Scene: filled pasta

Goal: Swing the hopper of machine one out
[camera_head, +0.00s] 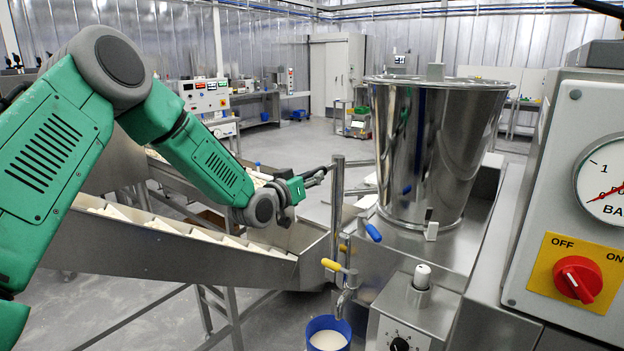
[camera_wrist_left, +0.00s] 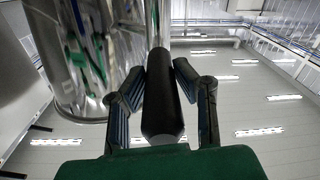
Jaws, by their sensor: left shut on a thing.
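The hopper (camera_head: 432,150) is a large polished steel bucket standing upright on the machine at centre right. It also fills the left of the left wrist view (camera_wrist_left: 85,60). My left gripper (camera_head: 318,174) is just left of a vertical steel post (camera_head: 337,205) beside the hopper. In the left wrist view its two fingers (camera_wrist_left: 162,95) are closed around a black cylindrical handle (camera_wrist_left: 162,115), which points towards the camera from near the post. The handle's far end is partly hidden. My right gripper is not seen.
A steel trough (camera_head: 190,232) with pale contents lies below my left arm. A blue-handled valve (camera_head: 373,232), a yellow-handled tap (camera_head: 332,265) and a blue cup (camera_head: 328,335) are at the machine's front. A control box with a red switch (camera_head: 578,281) stands at right.

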